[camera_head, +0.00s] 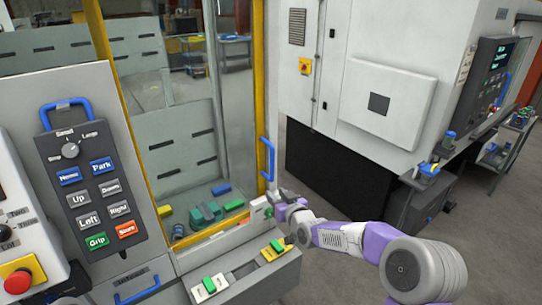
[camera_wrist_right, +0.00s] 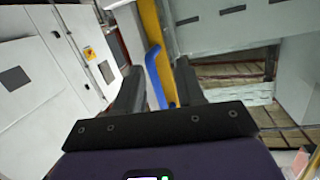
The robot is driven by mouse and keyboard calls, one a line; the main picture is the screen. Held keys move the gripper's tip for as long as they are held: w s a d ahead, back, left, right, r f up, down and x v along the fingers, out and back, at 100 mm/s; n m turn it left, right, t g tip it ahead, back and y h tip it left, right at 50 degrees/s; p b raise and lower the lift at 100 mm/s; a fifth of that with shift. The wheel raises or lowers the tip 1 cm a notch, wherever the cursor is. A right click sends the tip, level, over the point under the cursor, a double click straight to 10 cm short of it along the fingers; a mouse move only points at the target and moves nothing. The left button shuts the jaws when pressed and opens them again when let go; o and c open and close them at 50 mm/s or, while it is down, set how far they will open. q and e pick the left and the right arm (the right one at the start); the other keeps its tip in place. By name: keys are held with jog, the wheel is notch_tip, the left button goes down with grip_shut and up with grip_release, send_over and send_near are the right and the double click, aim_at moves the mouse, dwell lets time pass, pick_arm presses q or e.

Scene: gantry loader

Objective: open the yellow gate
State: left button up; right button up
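The yellow gate is a glass panel in a yellow frame (camera_head: 259,70), upright in the middle of the head view. A blue vertical handle (camera_head: 267,158) sits on its right edge. My right gripper (camera_head: 272,200) is just below this handle in the head view, at the gate's lower right corner. In the right wrist view my right gripper (camera_wrist_right: 156,68) has its two dark fingers apart, with nothing clasped. The blue handle (camera_wrist_right: 155,75) shows in the gap between them, next to the yellow post (camera_wrist_right: 153,25). I cannot tell whether fingers and handle touch. My left gripper is out of view.
A control panel (camera_head: 91,190) with buttons stands at the left. A white machine cabinet (camera_head: 360,50) stands at the right. Grey floor (camera_head: 325,200) is free between them.

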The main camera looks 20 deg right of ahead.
jog(key=t, duration=0.2)
send_near(273, 158)
jog(key=w, duration=0.3)
jog(key=shift+n, duration=0.4)
jog(key=shift+w+a+p, duration=0.3)
jog(key=shift+w, duration=0.95)
jog(key=shift+w+a+p, duration=0.25)
jog(key=shift+w, duration=1.05)
jog(key=shift+w+a+p, duration=0.3)
jog(key=shift+w, duration=0.95)
jog(key=shift+c, duration=0.4)
grip_shut()
